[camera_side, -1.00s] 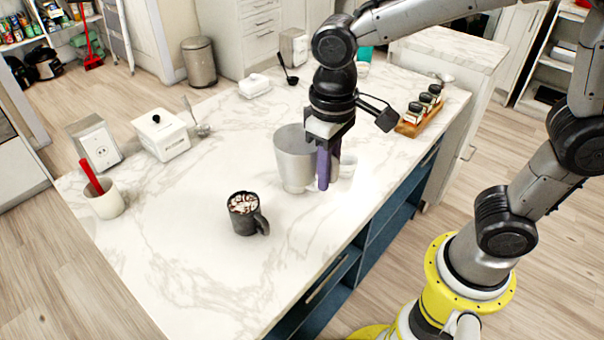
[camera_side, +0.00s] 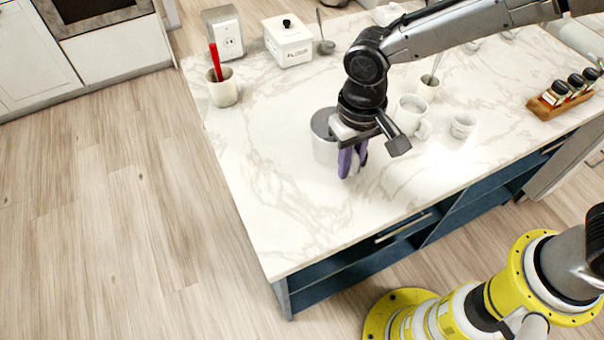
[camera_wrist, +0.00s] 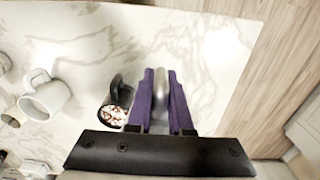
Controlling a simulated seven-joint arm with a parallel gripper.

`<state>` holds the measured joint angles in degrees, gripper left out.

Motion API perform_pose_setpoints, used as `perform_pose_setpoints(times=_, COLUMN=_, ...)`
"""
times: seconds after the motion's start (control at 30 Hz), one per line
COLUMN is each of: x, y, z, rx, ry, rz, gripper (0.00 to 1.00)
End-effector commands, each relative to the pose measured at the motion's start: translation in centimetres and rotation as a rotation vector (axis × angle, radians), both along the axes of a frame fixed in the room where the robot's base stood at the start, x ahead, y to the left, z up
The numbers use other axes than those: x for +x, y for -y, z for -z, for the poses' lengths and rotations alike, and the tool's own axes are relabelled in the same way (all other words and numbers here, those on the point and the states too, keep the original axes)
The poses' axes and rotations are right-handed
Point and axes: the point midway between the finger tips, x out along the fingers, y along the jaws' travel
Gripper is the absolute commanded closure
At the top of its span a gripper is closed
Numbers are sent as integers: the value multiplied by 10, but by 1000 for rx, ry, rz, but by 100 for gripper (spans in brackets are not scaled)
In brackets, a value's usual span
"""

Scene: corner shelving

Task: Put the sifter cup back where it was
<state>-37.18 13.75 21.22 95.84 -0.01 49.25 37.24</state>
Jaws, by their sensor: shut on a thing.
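The sifter cup (camera_side: 324,150) is a grey metal cup, partly behind my gripper in the side view. My gripper (camera_side: 353,168) has purple fingers pointing down and is shut on the cup's right side. In the wrist view, a grey metal part (camera_wrist: 161,88) shows between the fingers of my gripper (camera_wrist: 163,76); most of the cup is hidden there. The cup looks upright. I cannot tell whether its base touches the counter.
A white mug (camera_side: 410,113) and small white cup (camera_side: 463,125) stand to the right on the marble counter (camera_side: 270,180). The counter's left and front are clear.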

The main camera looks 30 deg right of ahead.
Motion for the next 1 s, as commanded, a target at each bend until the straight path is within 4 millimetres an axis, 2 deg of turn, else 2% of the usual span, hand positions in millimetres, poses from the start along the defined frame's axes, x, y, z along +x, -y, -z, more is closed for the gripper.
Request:
perform_pose_setpoints(times=0.2, x=37, y=-28, z=23, rx=0, ry=0, rz=0, gripper=100)
perform_pose_setpoints(times=0.43, x=61, y=-45, z=60, rx=1, ry=1, rz=0, gripper=100)
perform_pose_setpoints(times=0.73, x=72, y=-54, z=77, rx=0, ry=1, rz=0, gripper=100)
perform_pose_setpoints(times=0.9, x=72, y=-54, z=100, rx=-1, ry=-1, rz=0, gripper=100)
perform_pose_setpoints(times=1.0, x=72, y=-54, z=107, rx=1, ry=1, rz=0, gripper=100)
